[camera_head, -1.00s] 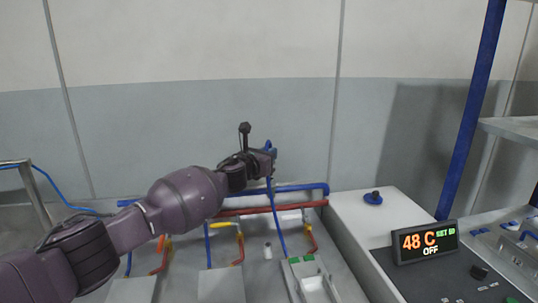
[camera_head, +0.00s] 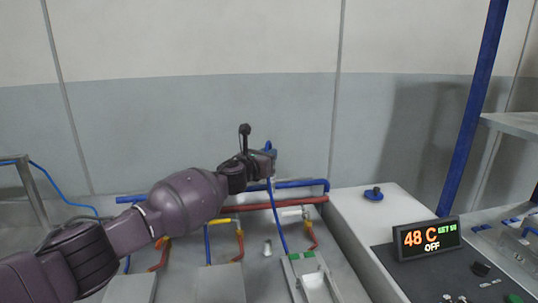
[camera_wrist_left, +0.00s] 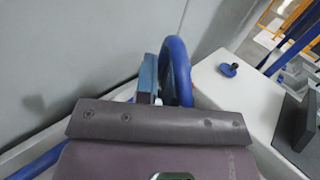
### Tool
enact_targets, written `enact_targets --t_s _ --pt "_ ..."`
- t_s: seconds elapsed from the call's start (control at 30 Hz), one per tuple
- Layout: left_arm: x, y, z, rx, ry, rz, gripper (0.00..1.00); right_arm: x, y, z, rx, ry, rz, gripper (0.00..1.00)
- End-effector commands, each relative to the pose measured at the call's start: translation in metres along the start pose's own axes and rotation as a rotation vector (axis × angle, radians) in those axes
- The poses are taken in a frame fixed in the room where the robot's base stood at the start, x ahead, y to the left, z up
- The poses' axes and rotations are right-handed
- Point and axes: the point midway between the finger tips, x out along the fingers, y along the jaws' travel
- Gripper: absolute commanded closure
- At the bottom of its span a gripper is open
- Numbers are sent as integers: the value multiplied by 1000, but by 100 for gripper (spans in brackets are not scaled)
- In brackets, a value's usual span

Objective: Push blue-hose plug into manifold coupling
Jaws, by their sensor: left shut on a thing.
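My left gripper (camera_head: 269,158) is shut on the blue hose (camera_head: 277,213), close to its upper end, and holds it up above the blue pipe. The hose bends over at the gripper and runs down to the grey tray with green blocks. In the left wrist view the hose (camera_wrist_left: 180,72) makes a thick blue loop beyond the gripper (camera_wrist_left: 148,78). The plug's tip is hidden in both views. The manifold shows as a horizontal blue pipe (camera_head: 300,184) above a red pipe (camera_head: 275,205). I cannot make out which fitting is the coupling. My right gripper is not in view.
A white cabinet (camera_head: 360,215) with a blue knob (camera_head: 373,196) stands right of the pipes. A display (camera_head: 427,238) reads 48 C, OFF. A grey tray (camera_head: 318,285) with green blocks is below. A blue post (camera_head: 472,110) rises at right. The wall behind is bare.

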Motion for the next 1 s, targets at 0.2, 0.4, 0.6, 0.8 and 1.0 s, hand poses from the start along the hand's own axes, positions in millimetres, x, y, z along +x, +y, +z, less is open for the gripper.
enact_targets --t_s 0.2,0.4,0.6,0.8,1.0 --pt "0 0 -5 -1 0 0 100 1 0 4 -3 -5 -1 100" --pt "0 0 -9 -1 0 0 100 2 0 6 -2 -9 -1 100" --pt "0 0 -13 0 0 0 100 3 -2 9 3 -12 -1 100" --pt "0 0 -17 -1 1 0 88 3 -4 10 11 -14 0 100" --pt "0 0 -16 0 1 0 60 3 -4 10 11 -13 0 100"
